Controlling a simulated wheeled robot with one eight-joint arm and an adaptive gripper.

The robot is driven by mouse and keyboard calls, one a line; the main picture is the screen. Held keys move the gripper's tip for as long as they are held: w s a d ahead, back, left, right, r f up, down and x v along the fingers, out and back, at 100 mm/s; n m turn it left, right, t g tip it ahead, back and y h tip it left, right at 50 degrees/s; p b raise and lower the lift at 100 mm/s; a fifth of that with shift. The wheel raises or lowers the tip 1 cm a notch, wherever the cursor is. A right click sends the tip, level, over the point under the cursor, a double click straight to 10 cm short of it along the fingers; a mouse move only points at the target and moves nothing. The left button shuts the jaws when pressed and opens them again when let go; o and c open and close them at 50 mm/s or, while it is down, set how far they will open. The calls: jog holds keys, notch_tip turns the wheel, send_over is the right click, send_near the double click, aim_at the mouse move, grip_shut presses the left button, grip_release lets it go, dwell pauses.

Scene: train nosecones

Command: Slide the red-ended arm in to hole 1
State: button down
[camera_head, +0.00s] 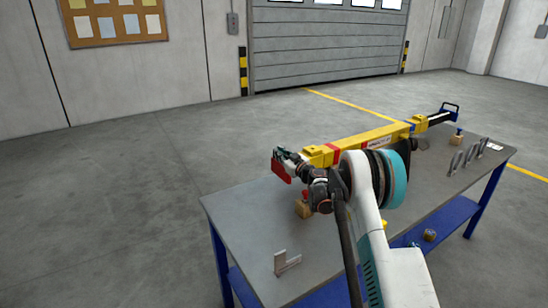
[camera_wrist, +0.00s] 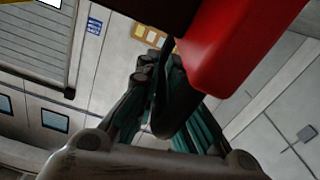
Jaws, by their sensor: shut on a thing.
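The yellow beam (camera_head: 360,143) with red bands lies above the table, running from near left to far right. The red-ended arm (camera_head: 280,172) shows its red end at the beam's near left end. In the wrist view, its red block (camera_wrist: 235,45) fills the upper right, with a black loop-shaped part beside it. My gripper (camera_head: 284,153) is at this end; in the wrist view its teal-sided fingers (camera_wrist: 160,68) are shut around the black part. My arm hides part of the beam. I cannot make out hole 1 or how far the red-ended arm is inserted.
The grey table (camera_head: 240,208) has blue legs and a lower shelf. A wooden block (camera_head: 303,209) stands under the beam's near end. An L-shaped metal bracket (camera_head: 285,263) lies near the front edge. Several grey brackets (camera_head: 468,157) stand at the right. The floor left of the table is clear.

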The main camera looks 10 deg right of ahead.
jog(key=shift+w+d+r, duration=0.1)
jog(key=shift+d+r, duration=0.05)
jog(key=shift+d, duration=0.1)
jog(key=c, duration=1.7)
grip_release()
jog(key=shift+o, duration=0.2)
jog(key=shift+d, duration=0.2)
jog(key=shift+a, duration=0.2)
jog(key=shift+s, duration=0.25)
jog(key=v, duration=1.1)
jog(key=shift+s+d, duration=0.25)
jog(key=shift+d, duration=0.05)
